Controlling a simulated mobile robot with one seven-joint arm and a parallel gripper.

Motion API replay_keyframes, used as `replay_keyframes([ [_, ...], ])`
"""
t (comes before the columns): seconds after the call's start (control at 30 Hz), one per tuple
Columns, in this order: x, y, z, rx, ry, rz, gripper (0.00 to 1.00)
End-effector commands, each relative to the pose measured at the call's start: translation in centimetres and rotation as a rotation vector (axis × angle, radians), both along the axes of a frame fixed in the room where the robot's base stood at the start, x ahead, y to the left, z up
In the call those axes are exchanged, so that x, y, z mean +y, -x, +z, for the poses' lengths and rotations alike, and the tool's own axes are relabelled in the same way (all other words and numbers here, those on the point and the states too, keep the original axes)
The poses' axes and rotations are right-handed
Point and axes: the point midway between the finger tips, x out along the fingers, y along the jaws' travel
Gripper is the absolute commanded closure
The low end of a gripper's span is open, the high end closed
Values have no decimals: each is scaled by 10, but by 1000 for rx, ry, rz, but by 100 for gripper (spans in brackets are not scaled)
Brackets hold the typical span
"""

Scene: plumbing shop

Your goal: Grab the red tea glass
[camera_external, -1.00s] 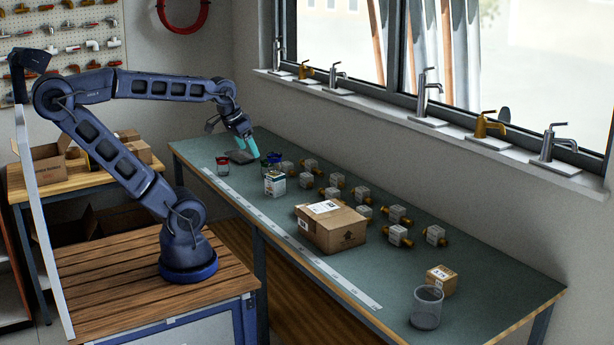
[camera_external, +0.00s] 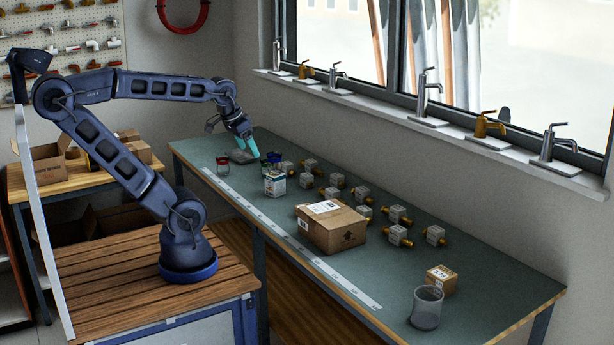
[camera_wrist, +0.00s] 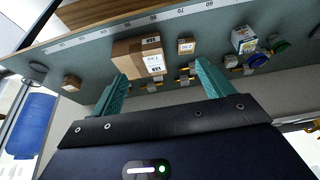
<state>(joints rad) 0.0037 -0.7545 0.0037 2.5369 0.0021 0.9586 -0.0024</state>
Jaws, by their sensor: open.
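The red tea glass (camera_external: 222,166) is a small clear glass with a red rim, standing at the left, far part of the green workbench in the external view. I cannot pick it out with certainty in the wrist view. My gripper (camera_external: 249,146) is open and empty, with teal fingers pointing down above the bench, to the right of the red glass and apart from it. Both fingers also show in the wrist view (camera_wrist: 163,82), spread wide with nothing held between them.
A dark flat item (camera_external: 242,157) lies below my gripper. Blue- and green-topped items (camera_external: 273,158) and a small white-green box (camera_external: 275,184) stand nearby.

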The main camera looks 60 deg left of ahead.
Motion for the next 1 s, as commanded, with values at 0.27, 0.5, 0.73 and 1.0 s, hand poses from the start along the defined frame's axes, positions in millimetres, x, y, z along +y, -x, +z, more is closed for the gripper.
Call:
replay_keyframes([
  [0.27, 0, 0, 0, 0, 0, 0, 20],
  [0.5, 0, 0, 0, 0, 0, 0, 19],
  [0.73, 5, -8, 4, 7, 6, 25, 19],
  [1.0, 40, -63, 21, 53, 51, 188, 19],
])
